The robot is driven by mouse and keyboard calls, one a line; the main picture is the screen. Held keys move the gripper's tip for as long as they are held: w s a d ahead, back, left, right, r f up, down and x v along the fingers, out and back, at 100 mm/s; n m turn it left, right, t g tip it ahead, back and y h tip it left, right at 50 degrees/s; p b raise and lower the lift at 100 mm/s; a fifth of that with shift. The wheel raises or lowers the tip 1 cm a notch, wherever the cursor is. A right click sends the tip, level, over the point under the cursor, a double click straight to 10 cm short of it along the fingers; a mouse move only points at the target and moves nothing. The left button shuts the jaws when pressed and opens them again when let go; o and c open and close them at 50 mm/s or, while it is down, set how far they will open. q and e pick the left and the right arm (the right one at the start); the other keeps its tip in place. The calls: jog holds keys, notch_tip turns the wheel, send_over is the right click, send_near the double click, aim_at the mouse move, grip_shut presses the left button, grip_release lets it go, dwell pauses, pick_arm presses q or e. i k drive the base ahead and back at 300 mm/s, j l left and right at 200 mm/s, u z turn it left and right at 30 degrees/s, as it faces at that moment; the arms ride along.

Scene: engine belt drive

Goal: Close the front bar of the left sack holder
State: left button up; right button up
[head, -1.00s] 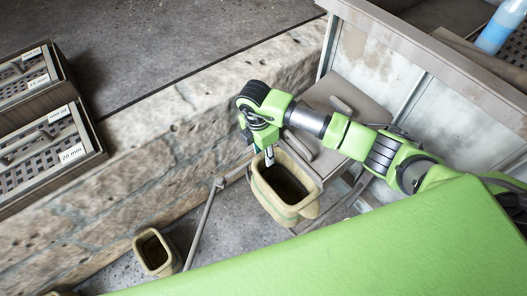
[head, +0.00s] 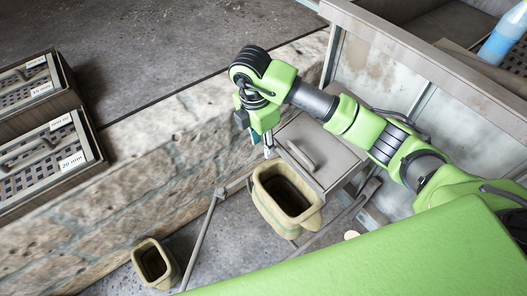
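A tan sack (head: 263,207) with a dark open mouth hangs below a grey chute with a flat lid (head: 325,163). A thin grey bar (head: 203,232) stands out to the left of this sack, angled away from its mouth; I cannot tell for sure that it is the front bar. Another grey bar (head: 338,226) runs along the sack's right side. My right gripper (head: 268,150) points down just above and behind the sack's back rim, beside the lid. It seems apart from the bars. Its fingers are too small to tell open or shut. My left gripper is out of view.
A smaller tan sack or bucket (head: 153,264) stands on the floor at lower left. A stone wall (head: 130,190) runs along the left, with labelled sieve boxes (head: 45,155) beyond it. A metal bin wall (head: 380,75) and a blue bottle (head: 502,40) are at upper right.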

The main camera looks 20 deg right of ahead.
aim_at(197, 250)
jog(key=k+j, duration=0.65)
jog(key=k, duration=0.25)
